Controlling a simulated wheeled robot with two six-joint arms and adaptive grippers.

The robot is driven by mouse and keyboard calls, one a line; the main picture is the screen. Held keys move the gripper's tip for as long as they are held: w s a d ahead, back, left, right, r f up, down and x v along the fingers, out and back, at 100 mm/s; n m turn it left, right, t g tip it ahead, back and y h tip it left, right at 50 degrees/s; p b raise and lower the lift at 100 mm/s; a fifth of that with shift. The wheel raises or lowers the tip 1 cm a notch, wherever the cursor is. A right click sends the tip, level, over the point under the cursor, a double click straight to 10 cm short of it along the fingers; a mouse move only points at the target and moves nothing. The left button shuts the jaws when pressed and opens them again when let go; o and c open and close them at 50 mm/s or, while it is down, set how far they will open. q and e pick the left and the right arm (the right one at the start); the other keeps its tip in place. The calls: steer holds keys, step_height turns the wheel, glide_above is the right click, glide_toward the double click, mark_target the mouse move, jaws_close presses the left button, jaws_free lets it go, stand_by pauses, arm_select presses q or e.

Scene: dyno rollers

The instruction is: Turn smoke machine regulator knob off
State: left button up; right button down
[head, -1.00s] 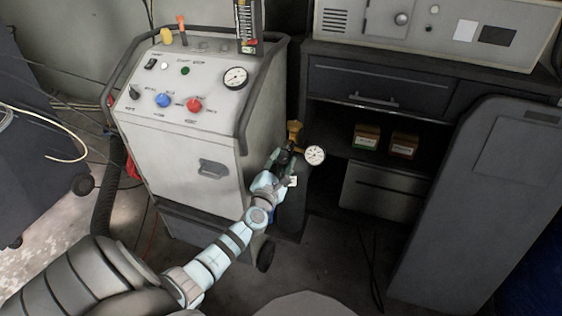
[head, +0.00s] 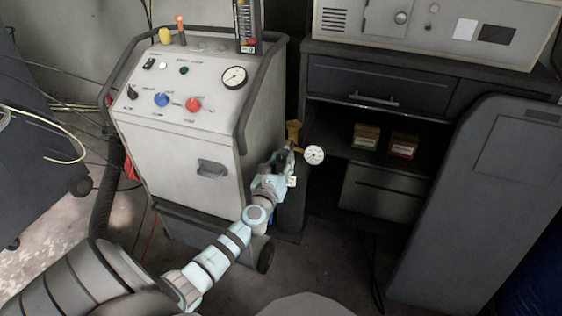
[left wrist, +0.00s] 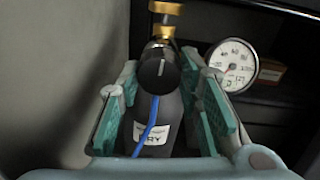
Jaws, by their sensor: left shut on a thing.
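The smoke machine's regulator has a brass valve (head: 294,132) and a round white gauge (head: 314,154), on top of a dark gas bottle (head: 291,208) beside the machine. In the left wrist view, the black round regulator knob (left wrist: 158,72) with a white mark faces me, with the brass fitting (left wrist: 165,20) behind it and the gauge (left wrist: 230,64) to the right. My left gripper (head: 280,160) is at the regulator. Its green-padded fingers (left wrist: 160,76) stand on both sides of the knob, shut on it. In the head view, the gripper hides the knob. My right gripper is not in view.
The grey smoke machine (head: 175,165) with its knobs and gauge stands close to the left of the bottle. A dark workbench (head: 375,85) with two small boxes on a shelf stands behind right. A grey cabinet (head: 480,190) is at the right. A blue hose (left wrist: 152,125) crosses the bottle.

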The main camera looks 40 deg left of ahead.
arm_select(q)
steer(key=shift+f+n, duration=0.15)
steer(key=shift+n, duration=0.35)
steer(key=o, duration=1.2)
steer(key=shift+s, duration=0.1)
steer(key=v, duration=1.2)
